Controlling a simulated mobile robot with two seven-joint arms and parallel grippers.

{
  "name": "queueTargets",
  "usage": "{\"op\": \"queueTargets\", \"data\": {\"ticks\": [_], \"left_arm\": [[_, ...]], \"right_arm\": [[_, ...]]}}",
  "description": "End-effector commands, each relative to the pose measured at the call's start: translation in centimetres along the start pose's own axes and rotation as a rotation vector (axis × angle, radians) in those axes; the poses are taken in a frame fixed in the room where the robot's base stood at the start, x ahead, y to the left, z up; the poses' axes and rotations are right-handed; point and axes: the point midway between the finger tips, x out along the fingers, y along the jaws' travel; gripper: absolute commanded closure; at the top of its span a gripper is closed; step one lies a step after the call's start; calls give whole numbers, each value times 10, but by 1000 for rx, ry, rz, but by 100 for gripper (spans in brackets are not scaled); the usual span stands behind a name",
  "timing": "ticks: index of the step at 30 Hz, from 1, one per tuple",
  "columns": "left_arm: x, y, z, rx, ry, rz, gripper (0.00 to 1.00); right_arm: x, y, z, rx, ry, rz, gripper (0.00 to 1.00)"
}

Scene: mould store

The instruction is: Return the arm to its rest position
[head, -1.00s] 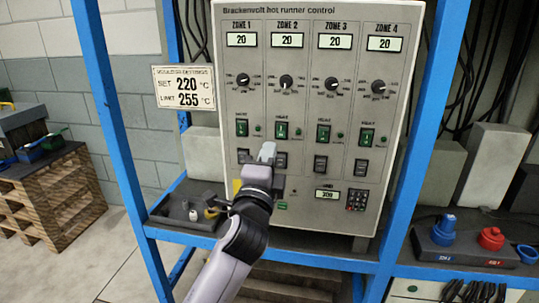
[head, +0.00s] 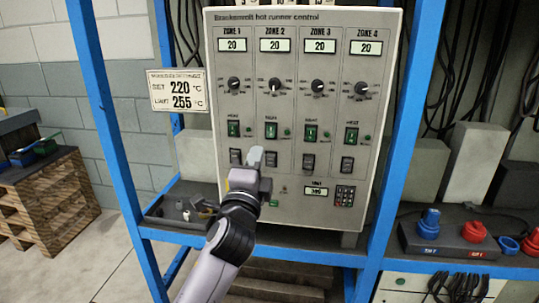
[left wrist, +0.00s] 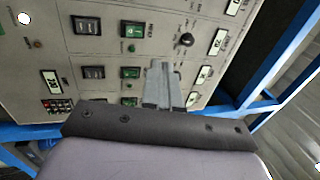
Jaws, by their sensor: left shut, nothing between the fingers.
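My left gripper (head: 256,158) is shut and empty in the head view, in front of the lower left part of the control panel. Its fingers point up at the panel, below the ZONE 2 green switch (head: 271,130). In the left wrist view the closed fingers (left wrist: 158,82) show with the panel (left wrist: 105,22) behind them. I cannot tell the exact gap between fingertips and panel. The Brackenvolt hot runner control panel (head: 300,190) has several zones, each display reading 20. My right gripper is not in view.
A blue frame (head: 118,160) surrounds the panel. A grey tray (head: 165,212) with small parts sits on the shelf left of my forearm. Blue and red connectors (head: 473,231) stand on the right. A wooden pallet stack (head: 55,205) is at the far left, with clear floor before it.

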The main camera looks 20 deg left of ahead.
Motion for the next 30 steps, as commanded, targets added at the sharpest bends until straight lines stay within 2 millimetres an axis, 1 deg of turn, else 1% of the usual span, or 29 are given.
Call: {"op": "queueTargets", "data": {"ticks": [5,7,8,11,12,14,15,17,18,20,21,23,24,25,26,27,30], "left_arm": [[-1,1,0,-3,1,3,100],[-4,9,-1,-23,10,23,100],[-7,14,-2,-39,16,38,100],[-24,45,-4,-136,47,124,100],[-35,62,-5,-193,60,173,100],[-56,89,-7,-291,75,256,100],[-71,106,-8,-362,80,314,100],[-97,131,-8,-470,79,403,100],[-114,146,-8,-543,73,461,100],[-143,166,-8,-651,54,548,100],[-162,179,-7,-723,36,606,100],[-193,195,-5,-831,0,690,100],[-214,204,-3,-901,-30,745,100],[-230,210,-2,-953,-55,783,100],[-245,215,-1,-1002,-81,819,100],[-264,221,1,-1065,-117,864,100],[-304,230,5,-1194,-205,953,100]], "right_arm": [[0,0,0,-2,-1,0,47],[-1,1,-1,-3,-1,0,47],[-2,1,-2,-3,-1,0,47],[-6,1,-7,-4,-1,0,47],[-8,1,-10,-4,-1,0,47],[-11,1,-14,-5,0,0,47],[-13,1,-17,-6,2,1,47],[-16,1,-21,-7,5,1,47],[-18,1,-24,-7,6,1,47],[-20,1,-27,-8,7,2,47],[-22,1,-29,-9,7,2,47],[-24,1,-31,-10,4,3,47],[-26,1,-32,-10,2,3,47],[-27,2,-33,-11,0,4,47],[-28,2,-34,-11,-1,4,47],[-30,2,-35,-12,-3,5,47],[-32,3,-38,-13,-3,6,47]]}}
